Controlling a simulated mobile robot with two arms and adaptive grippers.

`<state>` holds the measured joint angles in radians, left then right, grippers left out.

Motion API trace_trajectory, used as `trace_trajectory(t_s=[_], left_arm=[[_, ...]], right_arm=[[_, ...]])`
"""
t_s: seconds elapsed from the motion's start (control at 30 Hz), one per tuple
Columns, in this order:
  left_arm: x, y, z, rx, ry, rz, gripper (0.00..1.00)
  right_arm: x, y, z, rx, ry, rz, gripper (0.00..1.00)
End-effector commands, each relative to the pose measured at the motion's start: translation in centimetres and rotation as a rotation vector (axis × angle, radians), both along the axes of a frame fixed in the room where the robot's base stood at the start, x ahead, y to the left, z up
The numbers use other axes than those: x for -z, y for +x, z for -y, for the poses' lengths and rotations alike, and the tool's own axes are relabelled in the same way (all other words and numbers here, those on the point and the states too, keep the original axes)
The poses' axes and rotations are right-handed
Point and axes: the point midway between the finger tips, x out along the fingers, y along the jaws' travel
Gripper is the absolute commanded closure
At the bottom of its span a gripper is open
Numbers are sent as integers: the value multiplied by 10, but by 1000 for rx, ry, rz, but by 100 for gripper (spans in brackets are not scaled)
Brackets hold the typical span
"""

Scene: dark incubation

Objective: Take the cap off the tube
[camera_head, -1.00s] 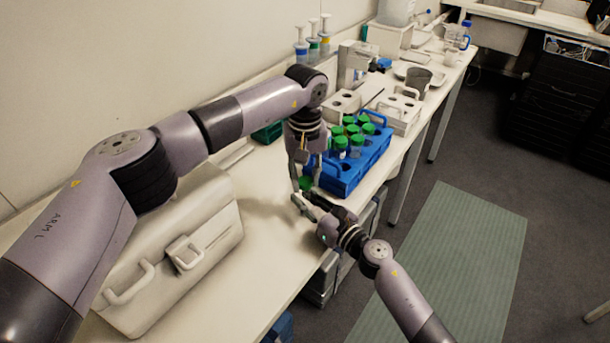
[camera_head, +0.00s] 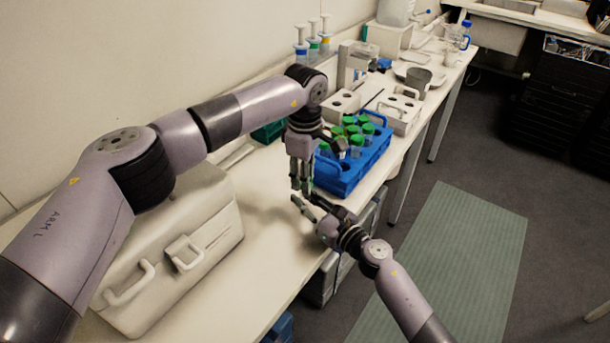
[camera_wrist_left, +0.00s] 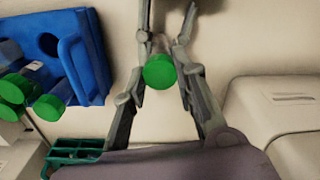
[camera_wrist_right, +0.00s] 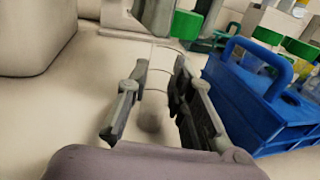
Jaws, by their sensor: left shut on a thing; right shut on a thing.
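The tube's green cap (camera_wrist_left: 160,71) sits between the fingers of my left gripper (camera_wrist_left: 160,88), which is shut on it. The cap also shows at the top of the right wrist view (camera_wrist_right: 186,25). The pale, clear tube (camera_wrist_right: 155,78) is faint between the fingers of my right gripper (camera_wrist_right: 157,82), which is shut on its body below the cap. In the head view, my left gripper (camera_head: 300,182) points down just above my right gripper (camera_head: 305,203), hiding the cap and tube. I cannot tell whether cap and tube still touch.
A blue rack (camera_head: 345,182) with several green-capped tubes stands close beside the grippers. A white case (camera_head: 180,250) lies on the near bench. A green rack (camera_wrist_left: 75,152) is near the wall. White racks (camera_head: 402,112) stand farther along. Bare bench (camera_head: 265,225) lies between case and grippers.

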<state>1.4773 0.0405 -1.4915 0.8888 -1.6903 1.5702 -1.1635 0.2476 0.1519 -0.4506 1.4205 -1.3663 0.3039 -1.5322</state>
Motion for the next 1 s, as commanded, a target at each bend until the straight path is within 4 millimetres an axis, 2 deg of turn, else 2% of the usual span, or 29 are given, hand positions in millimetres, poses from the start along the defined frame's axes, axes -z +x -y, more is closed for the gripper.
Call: trace_trajectory(t_s=[1.0], left_arm=[[-1, 0, 0, -1990, -1, 2, 100]], right_arm=[[0, 0, 0, -1, 0, 0, 100]])
